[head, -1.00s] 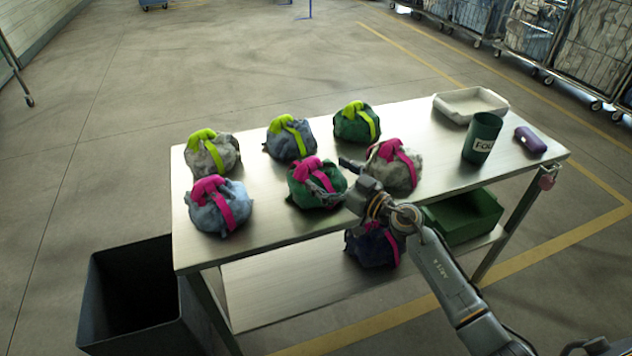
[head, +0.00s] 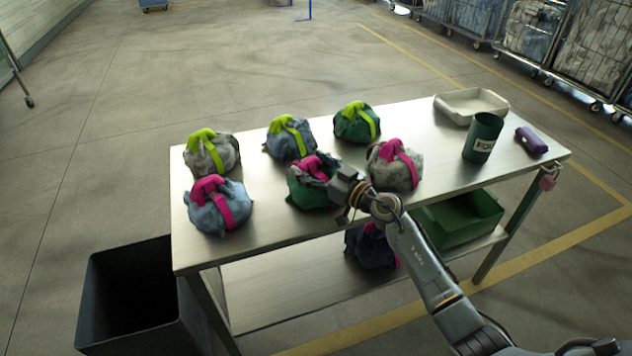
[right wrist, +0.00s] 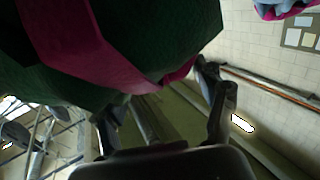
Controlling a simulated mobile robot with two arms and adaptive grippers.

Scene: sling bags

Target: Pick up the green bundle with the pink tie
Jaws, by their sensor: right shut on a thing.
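The green bundle with the pink tie (head: 306,192) is in the front row on the metal table, between a light blue bundle and a grey one. My right gripper (head: 328,172) reaches it from the right and is shut on its upper part, at the pink tie. The bundle appears to rest on the tabletop. In the right wrist view the green cloth (right wrist: 170,35) and pink strap fill the upper left, with the gripper's fingers (right wrist: 163,112) on either side below. The exact grip point is partly hidden by the gripper. My left gripper is not in view.
A light blue pink-tied bundle (head: 213,217) stands left, a grey pink-tied one (head: 400,178) close right. Several lime-tied bundles (head: 290,147) stand behind. A green cup (head: 481,145), white tray (head: 447,106) and purple case (head: 531,140) are at right. A dark bin (head: 95,300) stands front left.

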